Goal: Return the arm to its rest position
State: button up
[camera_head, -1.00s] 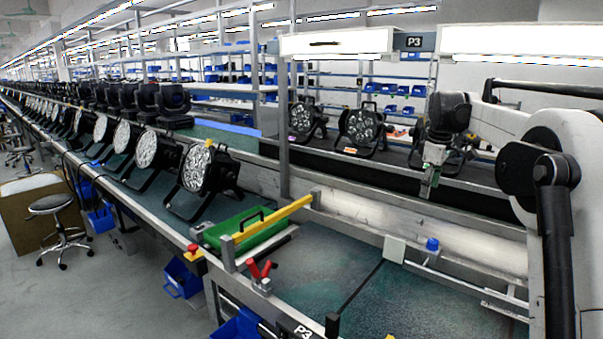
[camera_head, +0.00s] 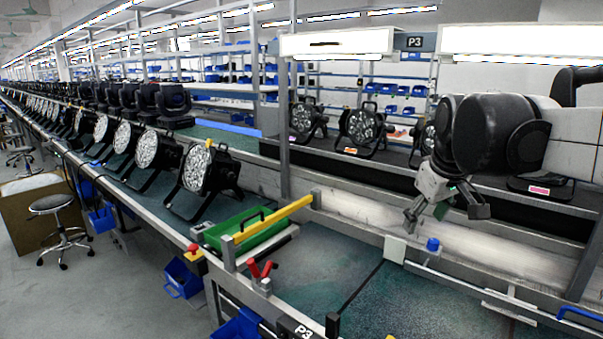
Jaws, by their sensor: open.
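My gripper (camera_head: 445,217) hangs at the right of the head camera view, pointing down. Its two fingers are spread apart and nothing is between them. It is in front of the far bench shelf and above the rail behind the green work surface. My arm comes in from the right edge, with a large black joint just above the gripper. The arm hides part of the back shelf and some par cans there.
Par cans (camera_head: 361,127) stand on the back shelf. A row of par cans (camera_head: 206,181) lines the left bench. A green tray (camera_head: 243,230), a yellow bar (camera_head: 275,217) and a blue knob (camera_head: 432,244) are nearby. The green work surface (camera_head: 318,272) is largely clear.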

jog(key=s+a+f+m+t, duration=0.1)
jog(key=s+a+f+m, duration=0.1)
jog(key=s+f, duration=0.4)
jog(key=s+a+f+m+t, duration=0.1)
jog(key=s+f, duration=0.6)
jog(key=s, duration=0.7)
jog(key=shift+a+m, duration=0.6)
jog(key=shift+a, duration=0.45)
